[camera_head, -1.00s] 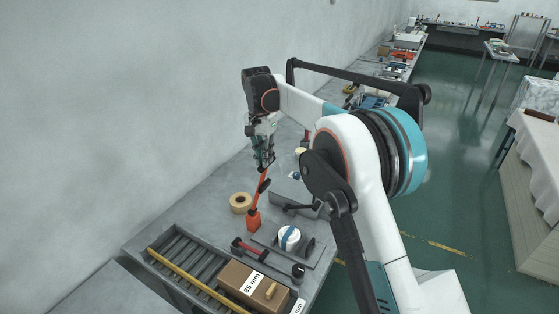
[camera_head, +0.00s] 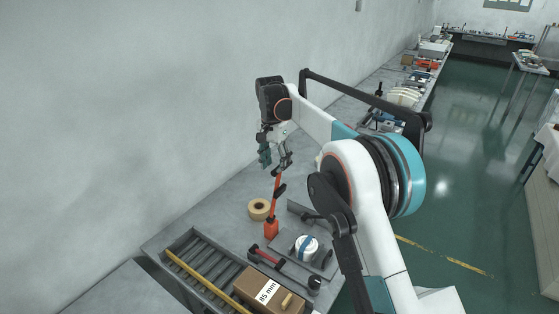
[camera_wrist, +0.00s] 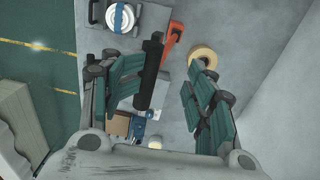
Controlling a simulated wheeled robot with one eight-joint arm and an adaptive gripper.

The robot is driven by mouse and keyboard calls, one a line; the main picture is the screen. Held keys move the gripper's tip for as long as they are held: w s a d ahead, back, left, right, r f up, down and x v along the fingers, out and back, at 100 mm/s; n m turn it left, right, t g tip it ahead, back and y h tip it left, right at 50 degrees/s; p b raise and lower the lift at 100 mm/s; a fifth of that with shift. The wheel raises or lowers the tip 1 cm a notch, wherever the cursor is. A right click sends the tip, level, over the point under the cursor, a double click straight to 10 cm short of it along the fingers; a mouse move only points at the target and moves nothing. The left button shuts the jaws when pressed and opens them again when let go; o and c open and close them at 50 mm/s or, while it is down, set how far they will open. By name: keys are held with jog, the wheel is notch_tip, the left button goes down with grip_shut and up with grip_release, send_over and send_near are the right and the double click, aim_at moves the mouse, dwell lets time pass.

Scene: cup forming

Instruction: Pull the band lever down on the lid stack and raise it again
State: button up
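The red-orange band lever (camera_head: 276,184) stands raised, leaning slightly, on its red base (camera_head: 271,229). In the wrist view its black grip (camera_wrist: 150,72) shows between my fingers, nearer the left one, with a gap to the right one. My gripper (camera_head: 276,158) is open at the lever's upper end; its spread fingers also show in the wrist view (camera_wrist: 162,80). Whether the left finger touches the grip I cannot tell. The white lid stack (camera_head: 306,246) with a blue band sits in a grey fixture right of the lever base; it also shows in the wrist view (camera_wrist: 121,17).
A tan tape roll (camera_head: 259,209) lies left of the lever. A roller tray (camera_head: 207,261) and a cardboard box (camera_head: 270,289) marked 85 mm are at the front. The wall bounds the left side.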

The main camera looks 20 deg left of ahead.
jog(key=shift+o, duration=0.8)
jog(key=shift+a+f, duration=0.5)
jog(key=shift+a, duration=0.25)
jog(key=shift+o, duration=0.4)
jog(key=shift+d+r, duration=0.1)
jog(key=shift+r, duration=0.15)
jog(key=shift+c, duration=1)
jog(key=shift+d+r, duration=0.1)
jog(key=shift+c, duration=0.2)
notch_tip(320, 180, up, 12)
jog(key=shift+w, duration=0.1)
